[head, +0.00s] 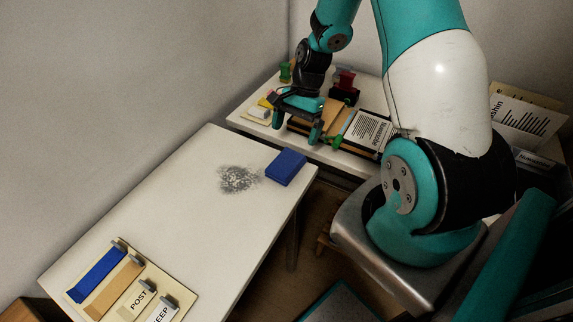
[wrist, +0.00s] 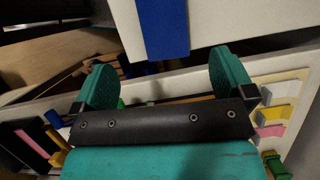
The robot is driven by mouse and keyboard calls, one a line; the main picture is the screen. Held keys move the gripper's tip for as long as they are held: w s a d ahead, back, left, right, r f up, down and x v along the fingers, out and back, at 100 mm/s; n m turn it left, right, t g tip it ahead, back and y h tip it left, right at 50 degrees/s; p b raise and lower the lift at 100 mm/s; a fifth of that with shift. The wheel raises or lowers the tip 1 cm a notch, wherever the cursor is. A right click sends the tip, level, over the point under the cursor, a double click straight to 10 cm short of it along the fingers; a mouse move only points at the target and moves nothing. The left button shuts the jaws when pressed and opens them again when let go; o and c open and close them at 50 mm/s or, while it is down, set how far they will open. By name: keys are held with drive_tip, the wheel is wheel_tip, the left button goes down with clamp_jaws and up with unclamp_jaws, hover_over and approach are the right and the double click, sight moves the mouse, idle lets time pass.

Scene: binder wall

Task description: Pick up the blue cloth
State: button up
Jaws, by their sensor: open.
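The blue cloth (head: 286,167) lies as a folded, block-like pad at the far right corner of the white table, close to its edge. It is beside a dark smudge (head: 238,179). My gripper (head: 297,124) is open and empty, above the shelf behind the table and apart from the cloth. In the wrist view, my gripper's two teal fingers (wrist: 165,72) are spread wide with nothing between them. A blue piece, apparently the cloth (wrist: 163,28), shows ahead of them at the top, cut off by the frame.
A low shelf (head: 240,122) behind the table holds papers, a printed sheet (head: 368,131) and small coloured items. A board at the table's near left end carries a blue strip (head: 95,275), a tan strip and labelled cards. The table's middle is clear. A wall runs along the left.

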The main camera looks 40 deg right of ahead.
sight(286, 162)
drive_tip(key=p+x, duration=0.1)
drive_tip(key=x, duration=0.8)
drive_tip(key=shift+w+f, duration=0.1)
drive_tip(key=shift+f, duration=0.1)
drive_tip(key=c, duration=0.9)
drive_tip(key=shift+r, duration=0.1)
wheel_tip(286, 162, up, 20)
drive_tip(key=shift+f, duration=0.1)
drive_tip(key=shift+o, duration=0.3)
